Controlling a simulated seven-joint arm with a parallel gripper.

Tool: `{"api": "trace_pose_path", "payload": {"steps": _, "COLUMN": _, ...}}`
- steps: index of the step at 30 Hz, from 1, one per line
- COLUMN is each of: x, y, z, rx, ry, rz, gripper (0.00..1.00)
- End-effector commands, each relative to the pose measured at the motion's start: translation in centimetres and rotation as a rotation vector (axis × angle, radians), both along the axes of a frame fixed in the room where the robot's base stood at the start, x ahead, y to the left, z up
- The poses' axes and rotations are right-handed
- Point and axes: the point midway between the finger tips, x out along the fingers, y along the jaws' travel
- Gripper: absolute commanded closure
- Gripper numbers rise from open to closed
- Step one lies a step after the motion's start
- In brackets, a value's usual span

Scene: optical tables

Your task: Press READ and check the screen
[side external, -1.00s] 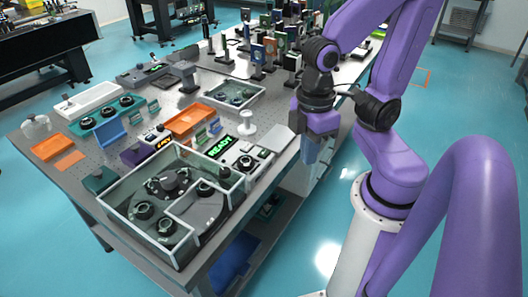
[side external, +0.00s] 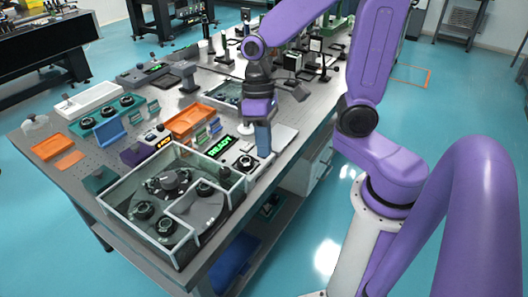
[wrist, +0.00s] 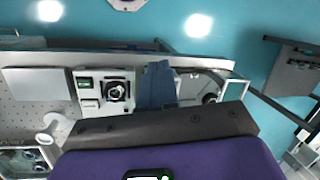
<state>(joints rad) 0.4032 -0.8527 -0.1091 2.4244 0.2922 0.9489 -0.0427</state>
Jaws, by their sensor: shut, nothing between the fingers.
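A screen (side external: 220,147) on the table shows READY in bright green letters in the side view. Beside it is a pale unit (side external: 244,163) with a dark round part on top, partly hidden by my gripper. The wrist view shows a pale unit (wrist: 90,104) with a small dark green screen and a black round part. I cannot make out a READ label. My gripper (side external: 263,152) has its blue fingers shut and empty, pointing down, over or just beside the pale unit. In the wrist view my fingers (wrist: 158,70) are right of the round part; contact cannot be told.
A clear-walled enclosure (side external: 135,230) with several dark round mounts stands at the near table corner. Orange trays (side external: 190,121), a lit orange display (side external: 163,143) and a white round post (side external: 247,130) are close by. Optics crowd the far table.

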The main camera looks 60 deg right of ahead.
Motion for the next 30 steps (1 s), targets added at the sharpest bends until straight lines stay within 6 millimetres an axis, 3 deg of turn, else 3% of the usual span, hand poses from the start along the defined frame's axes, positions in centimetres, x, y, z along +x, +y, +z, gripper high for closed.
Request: {"api": "trace_pose_path", "payload": {"steps": 30, "x": 8.0, "y": -1.0, "z": -1.0, "rx": 0.181, "ry": 0.157, "rz": -0.733, "gripper": 1.0}}
